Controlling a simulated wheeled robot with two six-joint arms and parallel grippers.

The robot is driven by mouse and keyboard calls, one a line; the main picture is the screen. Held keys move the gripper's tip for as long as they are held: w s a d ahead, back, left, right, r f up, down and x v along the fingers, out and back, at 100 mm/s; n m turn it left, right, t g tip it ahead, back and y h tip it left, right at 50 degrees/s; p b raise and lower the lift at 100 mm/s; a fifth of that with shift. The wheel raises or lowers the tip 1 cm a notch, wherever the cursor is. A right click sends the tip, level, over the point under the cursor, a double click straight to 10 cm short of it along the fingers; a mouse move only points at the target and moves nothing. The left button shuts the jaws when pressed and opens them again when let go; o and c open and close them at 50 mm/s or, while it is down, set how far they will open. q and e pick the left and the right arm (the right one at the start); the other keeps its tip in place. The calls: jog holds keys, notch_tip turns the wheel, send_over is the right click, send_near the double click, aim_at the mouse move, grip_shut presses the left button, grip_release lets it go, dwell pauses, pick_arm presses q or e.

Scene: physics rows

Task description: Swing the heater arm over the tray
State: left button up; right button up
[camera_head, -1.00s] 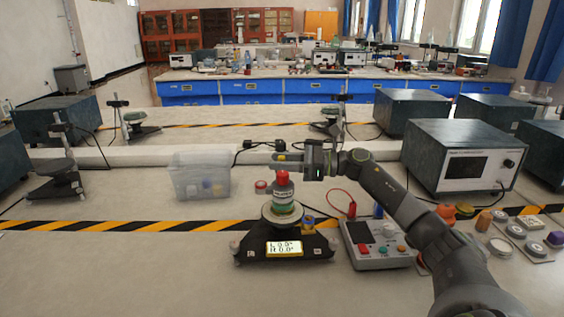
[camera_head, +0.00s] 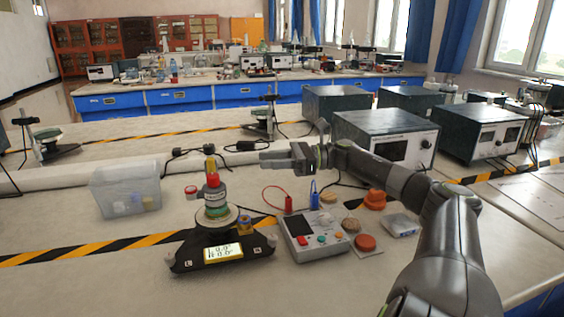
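A dark three-footed stand (camera_head: 190,254) with a lit display reading 0.0 sits on the near bench. Its round tray (camera_head: 234,211) carries a grey and green bottle (camera_head: 216,199) with a red cap. Behind the bottle, a yellow-topped upright part (camera_head: 210,164) shows; it may belong to the heater arm, but the bottle hides most of it. My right gripper (camera_head: 266,159) is to the right of this part and apart from it, fingers pointing left, open and empty. My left gripper is out of view.
A clear plastic bin (camera_head: 127,190) stands left of the stand. Dark instrument boxes (camera_head: 386,138) stand behind. Bare bench lies in front.

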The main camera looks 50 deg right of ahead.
jog(key=shift+v, duration=1.4)
